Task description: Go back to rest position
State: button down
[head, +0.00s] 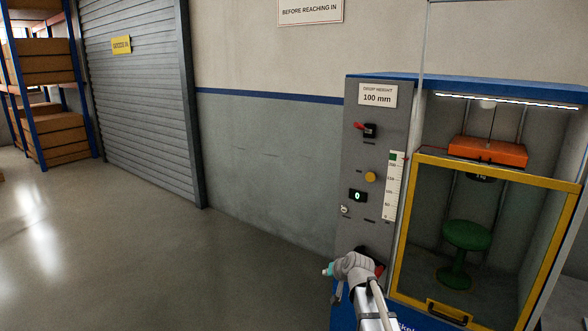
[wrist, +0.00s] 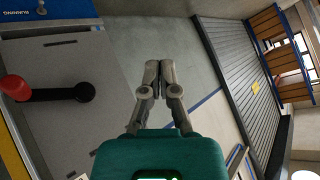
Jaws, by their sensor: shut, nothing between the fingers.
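My gripper (wrist: 152,72) is shut and empty in the wrist view, its two grey fingers together over the floor and wall. In the head view my arm reaches up from the bottom edge, in front of the lower part of the machine's grey control panel (head: 376,155). The fingers are hard to make out there. A lever with a red knob (wrist: 14,88) and black stem lies to the left of my gripper in the wrist view, apart from it.
The test machine holds a green stool (head: 467,240) under a raised orange weight (head: 488,151), behind a yellow-framed guard (head: 405,235). A red-handled switch (head: 368,130) sits high on the panel. A shutter door (head: 140,90) and box shelves (head: 48,95) stand left. The left floor is clear.

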jog(key=s+d+f+g+h, duration=0.2)
jog(key=s+d+f+g, duration=0.15)
jog(key=s, duration=0.95)
jog(key=s+d+f+g+h, duration=0.25)
jog(key=s+g, duration=0.25)
jog(key=s, duration=0.8)
notch_tip(320, 180, up, 14)
jog(key=p, duration=1.4)
jog(key=shift+r+n+p, duration=0.2)
jog(key=shift+n+p, duration=0.1)
